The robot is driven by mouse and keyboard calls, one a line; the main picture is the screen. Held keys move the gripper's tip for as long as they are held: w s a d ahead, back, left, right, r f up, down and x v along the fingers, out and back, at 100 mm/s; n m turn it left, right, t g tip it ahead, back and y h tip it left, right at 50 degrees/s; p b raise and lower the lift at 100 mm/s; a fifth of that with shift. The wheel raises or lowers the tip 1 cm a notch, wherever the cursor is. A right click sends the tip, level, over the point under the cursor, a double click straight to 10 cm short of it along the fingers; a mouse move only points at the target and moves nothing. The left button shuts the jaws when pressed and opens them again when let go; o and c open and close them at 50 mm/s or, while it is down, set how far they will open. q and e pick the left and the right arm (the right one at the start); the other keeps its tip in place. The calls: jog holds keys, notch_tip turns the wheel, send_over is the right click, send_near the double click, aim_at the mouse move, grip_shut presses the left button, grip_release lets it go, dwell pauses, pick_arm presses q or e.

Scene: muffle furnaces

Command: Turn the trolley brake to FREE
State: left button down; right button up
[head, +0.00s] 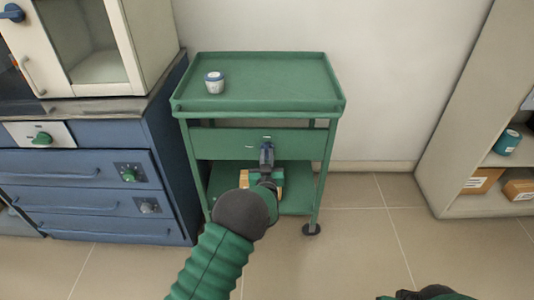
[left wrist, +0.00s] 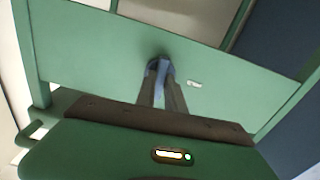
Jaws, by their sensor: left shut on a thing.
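The green trolley (head: 315,106) stands against the wall, with a front panel (head: 218,142) below its top tray. The brake knob, a small blue part, sits on this panel and shows in the left wrist view (left wrist: 158,64). My left gripper (head: 266,158) reaches the panel from the front. Its fingers (left wrist: 160,88) are shut on the blue knob and hide part of it. Small white marks (left wrist: 194,84) beside the knob are too small to read.
A white jar (head: 214,86) with a blue band stands on the trolley's top tray. Left is a blue cabinet (head: 100,219) with a furnace (head: 148,45) on it. Right is a shelf unit (head: 452,120) with boxes. The floor between is clear.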

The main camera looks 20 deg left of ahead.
pick_arm(q)
jog(key=shift+s+d+f+m, duration=0.1)
jog(key=shift+s+f+m, duration=0.05)
jog(key=shift+f+m, duration=0.35)
jog(key=c, duration=1.4)
grip_release()
jog(key=shift+r, duration=0.1)
jog(key=shift+c, duration=0.2)
jog(key=shift+r, duration=0.2)
jog(key=shift+p, duration=0.3)
jog(key=p+v, duration=0.5)
jog(key=v, duration=1.1)
jog(key=shift+s, duration=0.3)
